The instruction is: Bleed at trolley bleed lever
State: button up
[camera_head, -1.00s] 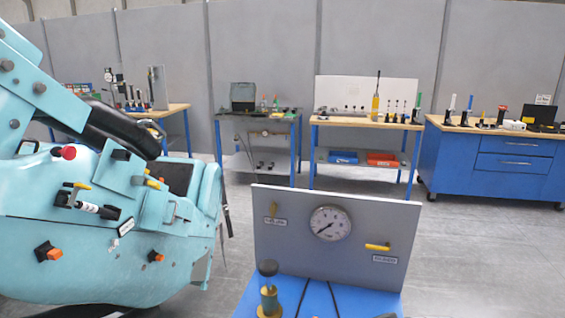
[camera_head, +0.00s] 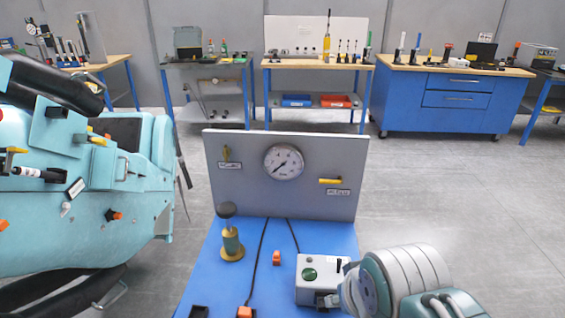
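The trolley has a blue top (camera_head: 205,275) and an upright grey panel (camera_head: 240,190). A round white gauge (camera_head: 284,162) sits on the panel. Each has a small label; I cannot read either surely, so I cannot tell which is the bleed lever. My arm enters at the bottom right, with my gripper (camera_head: 329,299) low beside a white box (camera_head: 308,276) with a green button. The gripper is well below the levers; its fingers are mostly hidden or unclear.
A brass fitting with a black knob (camera_head: 230,235) stands on the trolley top, near dark cables and small orange parts. A teal machine (camera_head: 75,195) is close on the left. Tool benches and a blue cabinet (camera_head: 450,100) line the back. Floor at right is clear.

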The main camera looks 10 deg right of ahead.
aim_at(340, 181)
jog(key=l+u, duration=0.4)
jog(key=k+l+u, duration=0.1)
jog(key=l+u, duration=0.25)
